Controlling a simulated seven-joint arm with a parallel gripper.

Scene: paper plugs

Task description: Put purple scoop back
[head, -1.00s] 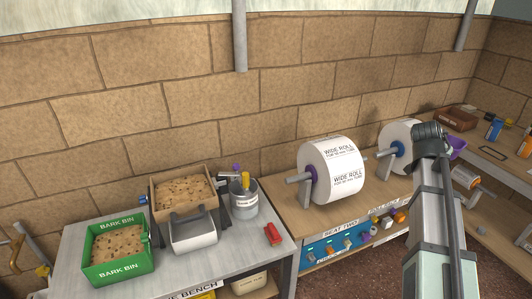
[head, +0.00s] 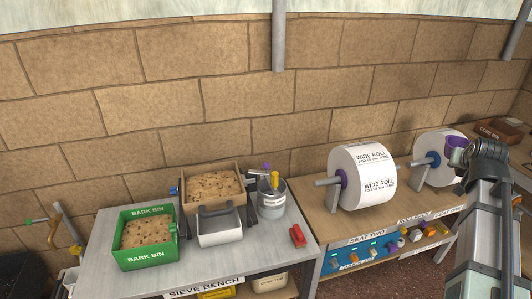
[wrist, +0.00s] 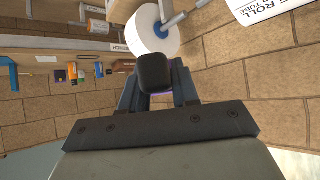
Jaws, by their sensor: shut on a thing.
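The purple scoop (head: 455,144) shows in the head view at the right, at the end of my arm, in front of the far paper roll. My gripper (head: 467,157) is shut on it and holds it up in the air. My own wrist hides part of the hold. In the wrist view my gripper (wrist: 160,92) shows from behind, with a dark block over its middle. Only a thin purple trace shows there, and the scoop's shape is hidden. A grey labelled pot (head: 271,201) stands on the bench, with a yellow handle and a purple piece at its top.
The sieve bench (head: 120,222) carries a green bark bin (head: 148,258), a wooden bark box (head: 212,207), a grey metal pan (head: 220,240) and a red object (head: 298,236). A wide paper roll (head: 362,178) and a second roll (head: 428,165) stand between the bench and my arm.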

